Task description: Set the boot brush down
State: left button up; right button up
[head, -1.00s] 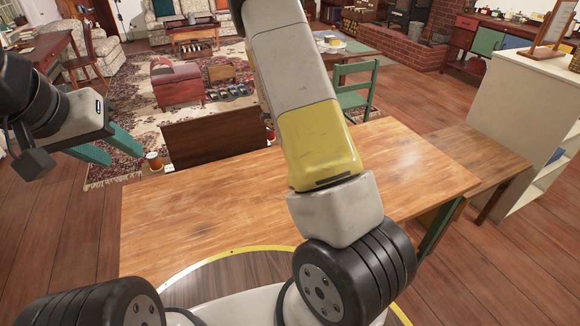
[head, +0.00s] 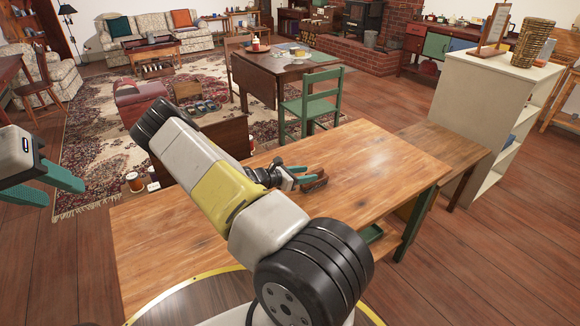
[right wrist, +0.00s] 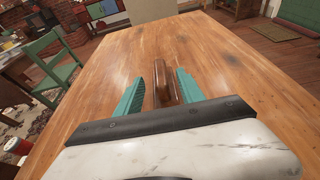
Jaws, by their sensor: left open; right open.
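The boot brush (head: 315,183), brown and wooden-looking, rests on the wooden table (head: 385,165) near its far edge. In the right wrist view the brush (right wrist: 162,85) lies between the two green fingers of my right gripper (right wrist: 160,88). The fingers are apart, with a clear gap on the left side of the brush; I cannot tell whether the right finger touches it. In the head view my right gripper (head: 306,177) is low over the table at the brush. My left gripper (head: 66,191) is open and empty at the left edge, away from the table.
The tabletop around the brush is clear. A green chair (head: 310,105) stands just beyond the far edge. A lower wooden surface (head: 450,152) and a pale shelf unit (head: 490,95) stand to the right. A small jar (head: 135,182) is beyond the table's left end.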

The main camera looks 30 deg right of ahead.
aim_at(315, 171)
jog(key=x, duration=0.4)
jog(key=shift+d+f, duration=0.1)
jog(key=shift+d, duration=0.1)
grip_shut()
